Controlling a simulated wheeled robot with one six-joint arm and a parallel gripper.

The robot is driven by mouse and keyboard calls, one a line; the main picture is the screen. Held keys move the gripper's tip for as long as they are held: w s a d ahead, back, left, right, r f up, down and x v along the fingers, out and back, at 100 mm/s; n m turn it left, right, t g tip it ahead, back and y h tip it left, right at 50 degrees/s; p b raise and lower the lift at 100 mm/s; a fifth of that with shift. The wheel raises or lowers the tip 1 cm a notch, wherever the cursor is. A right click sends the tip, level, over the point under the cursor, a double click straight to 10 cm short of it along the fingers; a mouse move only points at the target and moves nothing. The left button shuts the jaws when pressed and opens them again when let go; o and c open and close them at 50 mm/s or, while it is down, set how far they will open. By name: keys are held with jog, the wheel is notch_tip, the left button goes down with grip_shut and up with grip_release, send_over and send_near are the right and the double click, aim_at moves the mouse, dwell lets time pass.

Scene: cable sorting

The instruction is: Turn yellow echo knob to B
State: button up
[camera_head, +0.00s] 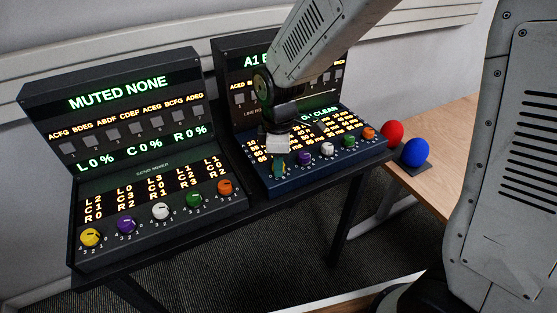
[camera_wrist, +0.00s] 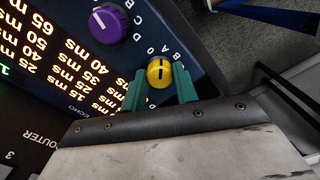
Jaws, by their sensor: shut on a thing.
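The yellow echo knob (camera_wrist: 159,74) shows in the wrist view near the panel's edge, with a dark pointer line running roughly up and down in the picture. Small white letters, including O, A and B, sit just above it there. My gripper (camera_wrist: 159,68) has its two green fingers on either side of the knob and is shut on it. In the head view my gripper (camera_head: 279,167) is lowered over the left end of the right console's knob row and hides the yellow echo knob. Which letter the pointer meets is hard to tell.
The right console (camera_head: 258,185) also carries purple (camera_head: 304,158), white (camera_head: 327,149), green and orange knobs to the right of my gripper. The left console (camera_head: 75,205) has its own yellow knob (camera_head: 90,237). Red (camera_head: 392,132) and blue (camera_head: 415,152) balls stand right of the consoles.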

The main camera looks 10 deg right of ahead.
jog(key=m, duration=0.4)
jog(key=shift+m, duration=2.1)
jog(key=shift+w, duration=0.1)
jog(key=o, duration=1)
jog(key=shift+c, duration=0.2)
notch_tip(320, 180, up, 8)
jog(key=shift+f, duration=0.1)
